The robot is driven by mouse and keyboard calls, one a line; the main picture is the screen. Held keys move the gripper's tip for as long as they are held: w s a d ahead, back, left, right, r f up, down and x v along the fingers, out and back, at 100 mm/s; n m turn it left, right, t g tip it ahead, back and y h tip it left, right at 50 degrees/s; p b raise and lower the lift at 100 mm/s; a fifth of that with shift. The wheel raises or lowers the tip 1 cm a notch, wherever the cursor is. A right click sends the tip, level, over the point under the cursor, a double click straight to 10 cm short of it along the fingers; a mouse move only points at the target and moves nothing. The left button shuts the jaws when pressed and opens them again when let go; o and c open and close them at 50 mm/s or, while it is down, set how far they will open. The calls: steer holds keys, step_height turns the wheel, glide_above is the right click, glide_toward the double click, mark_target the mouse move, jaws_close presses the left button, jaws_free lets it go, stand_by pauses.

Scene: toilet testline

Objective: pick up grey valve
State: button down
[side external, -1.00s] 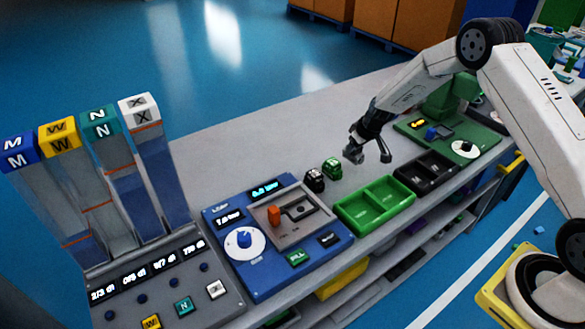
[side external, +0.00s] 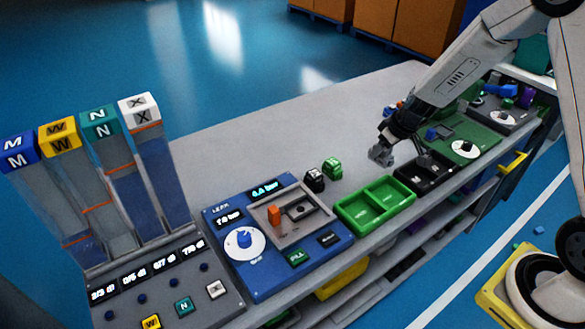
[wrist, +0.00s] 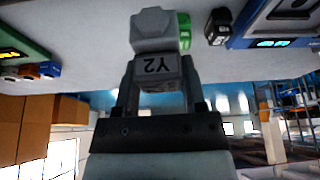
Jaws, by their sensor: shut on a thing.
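The grey valve (wrist: 155,70) sits between the fingers of my gripper (wrist: 158,92) in the wrist view. It is a grey block marked Y2, which reads upside down there, with a rounded grey end (wrist: 154,27) beyond the fingertips. My gripper is shut on it. In the side view my gripper (side external: 402,153) is over the right part of the bench, above and behind the black tray. The valve cannot be clearly told from the grey fingers there.
A green block (side external: 332,167) and a black block (side external: 314,180) stand behind the green two-part tray (side external: 348,214). The black tray (side external: 432,183) is right of it. The blue panel (side external: 222,258) is left; a green panel (side external: 482,134) is right.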

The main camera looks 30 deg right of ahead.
steer(key=shift+s+a+r, duration=0.1)
steer(key=shift+s+r, duration=0.2)
steer(key=shift+s, duration=0.35)
